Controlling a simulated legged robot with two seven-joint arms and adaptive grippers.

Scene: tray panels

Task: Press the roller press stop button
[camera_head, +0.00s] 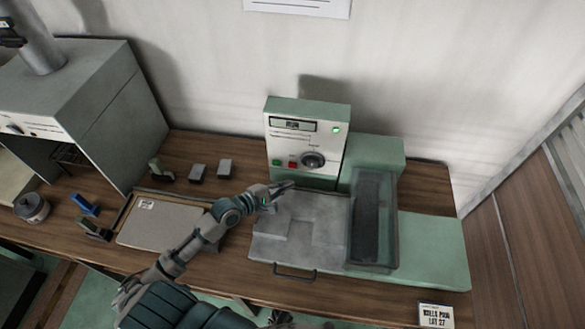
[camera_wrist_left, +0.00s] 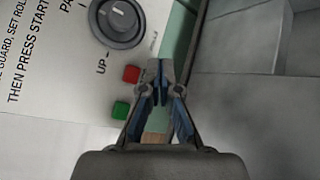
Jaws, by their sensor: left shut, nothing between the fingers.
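The roller press (camera_head: 400,240) stands on the bench, with an upright control panel (camera_head: 290,140) at its back left. The panel carries a red button (camera_head: 292,164), a green button (camera_head: 276,162) to its left and a dark round knob (camera_head: 313,160) to its right. My left gripper (camera_head: 290,186) is shut and empty just below and in front of the panel. In the left wrist view, its closed fingertips (camera_wrist_left: 160,66) appear just right of the red button (camera_wrist_left: 131,74). The green button (camera_wrist_left: 121,110) and knob (camera_wrist_left: 121,20) show there too. I cannot tell whether the fingertips touch anything.
A clear guard (camera_head: 373,220) stands over the press rollers, right of the grey bed (camera_head: 300,225). A tray (camera_head: 165,226) lies to the left, with small blocks (camera_head: 197,172) behind it. A grey hood (camera_head: 90,100) stands at far left. A label card (camera_head: 436,314) is at front right.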

